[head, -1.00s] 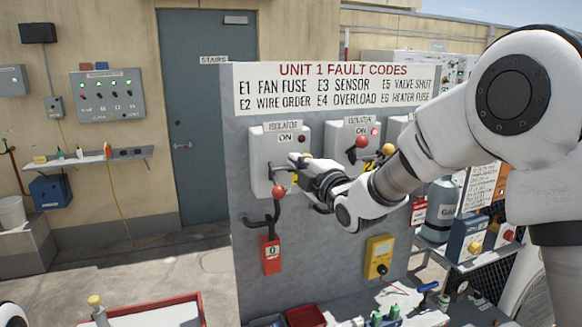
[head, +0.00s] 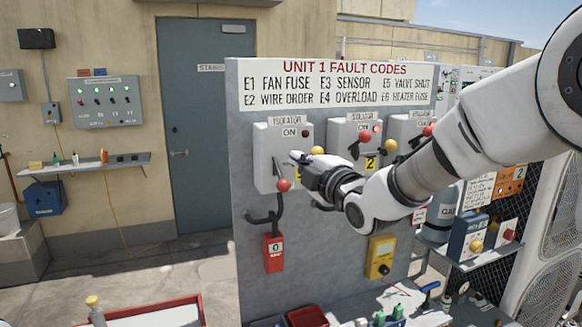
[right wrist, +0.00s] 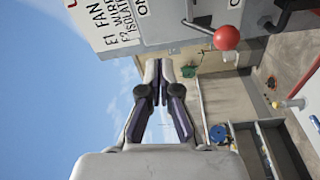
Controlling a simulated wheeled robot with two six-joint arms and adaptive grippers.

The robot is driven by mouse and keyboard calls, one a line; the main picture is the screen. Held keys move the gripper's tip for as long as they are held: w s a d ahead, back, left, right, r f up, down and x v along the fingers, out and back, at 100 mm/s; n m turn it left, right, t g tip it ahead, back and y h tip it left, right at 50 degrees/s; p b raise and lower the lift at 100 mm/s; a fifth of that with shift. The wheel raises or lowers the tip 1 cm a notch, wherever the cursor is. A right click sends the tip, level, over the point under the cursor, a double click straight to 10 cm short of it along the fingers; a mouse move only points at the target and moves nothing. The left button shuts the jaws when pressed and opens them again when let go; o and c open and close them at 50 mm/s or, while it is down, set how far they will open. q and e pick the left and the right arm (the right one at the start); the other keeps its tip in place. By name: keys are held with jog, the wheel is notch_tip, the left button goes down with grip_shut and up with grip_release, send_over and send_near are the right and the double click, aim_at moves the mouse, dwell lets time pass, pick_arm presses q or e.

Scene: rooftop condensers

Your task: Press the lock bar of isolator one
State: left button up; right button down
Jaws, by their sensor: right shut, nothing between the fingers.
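Isolator one is the leftmost grey box (head: 268,150) on the panel, marked ON, with a dark lamp. Its lever ends in a red ball (head: 283,185), which also shows in the right wrist view (right wrist: 227,37). A yellow knob (head: 317,150) stands at its right edge, just above my right gripper; the rest of the lock bar is hidden or cannot be made out. My right gripper (head: 296,157) is shut and empty in front of the box's right part, above and right of the red ball. Whether it touches anything cannot be told. My left gripper is out of view.
The middle isolator (head: 350,135), with its own red and yellow knobs, is close to the right. A red padlock tag (head: 273,253) hangs below isolator one. A yellow meter (head: 380,257) is lower right. A red tray (head: 150,308) stands at the front.

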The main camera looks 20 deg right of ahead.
jog(key=s+d, duration=0.3)
jog(key=s+a+f+m+g+h+b, duration=0.2)
jog(key=f+g, duration=0.7)
jog(key=f, duration=3.4)
jog(key=s+f+m+g+b, duration=0.2)
jog(key=s+f+m+g, duration=0.45)
jog(key=s+f, duration=1.55)
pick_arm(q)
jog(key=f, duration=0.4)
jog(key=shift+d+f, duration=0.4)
pick_arm(e)
jog(key=s+d+m+g+h, duration=0.1)
jog(key=s+d+m+g, duration=0.1)
jog(key=s+m, duration=0.8)
jog(key=shift+s+g, duration=0.55)
jog(key=shift+s, duration=0.6)
